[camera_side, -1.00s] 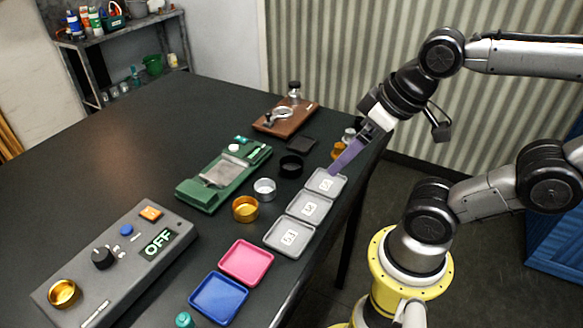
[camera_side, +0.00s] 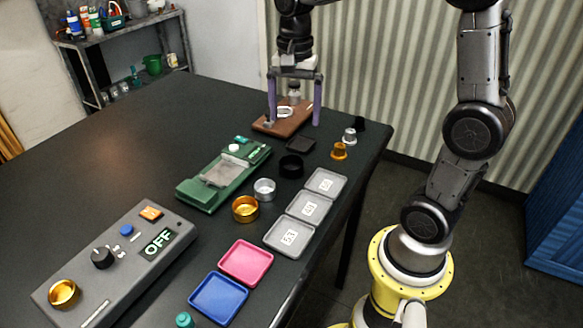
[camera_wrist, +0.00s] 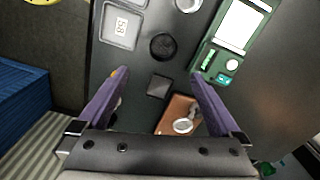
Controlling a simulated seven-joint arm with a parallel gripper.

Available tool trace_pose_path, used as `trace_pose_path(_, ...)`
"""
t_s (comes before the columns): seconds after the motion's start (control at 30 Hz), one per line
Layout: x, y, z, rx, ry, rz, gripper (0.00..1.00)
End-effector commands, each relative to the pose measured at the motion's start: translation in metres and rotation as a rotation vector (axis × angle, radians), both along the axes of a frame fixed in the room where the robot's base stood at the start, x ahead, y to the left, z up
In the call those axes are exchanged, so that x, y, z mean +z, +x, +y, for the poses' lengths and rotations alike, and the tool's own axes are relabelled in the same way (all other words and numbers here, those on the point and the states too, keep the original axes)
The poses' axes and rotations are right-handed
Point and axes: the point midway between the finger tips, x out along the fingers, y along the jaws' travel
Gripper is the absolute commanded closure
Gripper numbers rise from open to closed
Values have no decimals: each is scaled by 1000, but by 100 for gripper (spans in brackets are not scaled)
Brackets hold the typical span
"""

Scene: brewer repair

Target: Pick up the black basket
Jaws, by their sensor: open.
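The black basket (camera_side: 291,166) is a short round cup standing on the dark table, between the green device and the grey trays. In the wrist view the black basket (camera_wrist: 163,47) lies ahead of the fingertips, near the middle of the gap between them. My gripper (camera_side: 294,123) has two purple fingers, spread wide and pointing down, with nothing between them. In the side view it appears over the wooden board, behind the basket. In the wrist view my gripper (camera_wrist: 158,75) frames a small black square tray (camera_wrist: 158,87). Nothing hides the basket.
A silver basket (camera_side: 264,189) and a gold basket (camera_side: 245,209) stand in front of the black one. Grey numbered trays (camera_side: 311,207) line the right edge. A green device (camera_side: 222,176) is left; a wooden board (camera_side: 286,119) is behind. Small gold, silver and black pieces stand right.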

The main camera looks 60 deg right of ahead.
Motion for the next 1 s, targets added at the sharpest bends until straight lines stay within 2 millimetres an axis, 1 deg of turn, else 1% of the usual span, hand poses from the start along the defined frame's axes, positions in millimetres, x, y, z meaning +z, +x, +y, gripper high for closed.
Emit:
trace_pose_path(0.17, -28, -2, 0, -1, 1, 7, 0)
trace_pose_path(0.3, -55, -2, 0, -1, 2, 6, 0)
trace_pose_path(0.4, -70, -1, 0, 0, 1, 3, 0)
trace_pose_path(0.5, -79, -1, 0, 0, 1, 1, 0)
trace_pose_path(0.67, -88, 0, 1, 0, 0, 2, 0)
trace_pose_path(0.9, -121, 4, 5, 1, 1, 4, 0)
trace_pose_path(1.0, -131, 4, 5, 0, 0, 2, 0)
